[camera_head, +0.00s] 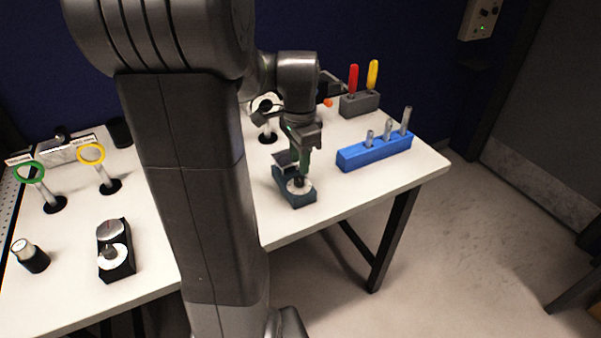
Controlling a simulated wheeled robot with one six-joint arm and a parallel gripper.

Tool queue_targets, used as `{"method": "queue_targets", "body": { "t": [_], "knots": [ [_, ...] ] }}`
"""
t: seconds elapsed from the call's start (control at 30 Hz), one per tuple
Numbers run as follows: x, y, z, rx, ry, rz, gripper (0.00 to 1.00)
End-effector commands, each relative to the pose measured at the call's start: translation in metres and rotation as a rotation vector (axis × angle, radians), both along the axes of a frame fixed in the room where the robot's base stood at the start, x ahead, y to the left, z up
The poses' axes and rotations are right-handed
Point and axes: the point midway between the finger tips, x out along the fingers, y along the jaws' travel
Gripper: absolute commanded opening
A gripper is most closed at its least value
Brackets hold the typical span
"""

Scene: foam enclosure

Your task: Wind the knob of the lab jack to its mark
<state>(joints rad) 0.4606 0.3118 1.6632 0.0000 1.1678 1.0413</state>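A small device with a dark blue-grey base (297,199) stands near the front edge of the table, right of my arm column. I take it to be the lab jack. A pale round dial (303,188) with a dark knob (298,181) sits at its front end. My gripper (301,171) points down right over the knob. Its fingertips are at or just above the knob, and I cannot tell whether they touch it or how far apart they are. The mark on the dial is too small to make out.
A blue block with metal pegs (375,151) and a grey holder (360,104) with red and yellow handles stand to the right. A similar black device (117,264) stands at left, near ring stands with green (29,172) and yellow (91,154) rings. The table's front right is clear.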

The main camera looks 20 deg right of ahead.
Motion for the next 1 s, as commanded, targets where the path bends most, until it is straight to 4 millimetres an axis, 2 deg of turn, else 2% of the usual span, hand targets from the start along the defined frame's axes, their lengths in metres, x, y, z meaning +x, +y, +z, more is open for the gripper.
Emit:
{"method": "queue_targets", "body": {
  "t": [0.1,0.3,0.67,0.83,1.0],
  "knots": [
    [-0.001,0.000,-0.023,0.002,0.004,0.000,0.33],
    [0.000,0.000,-0.045,0.001,0.001,0.001,0.33],
    [0.000,0.000,-0.050,-0.001,-0.001,0.001,0.33],
    [0.000,0.000,-0.050,-0.001,-0.001,0.001,0.04],
    [0.000,0.000,-0.050,-0.001,-0.001,0.004,0.01]
  ]
}}
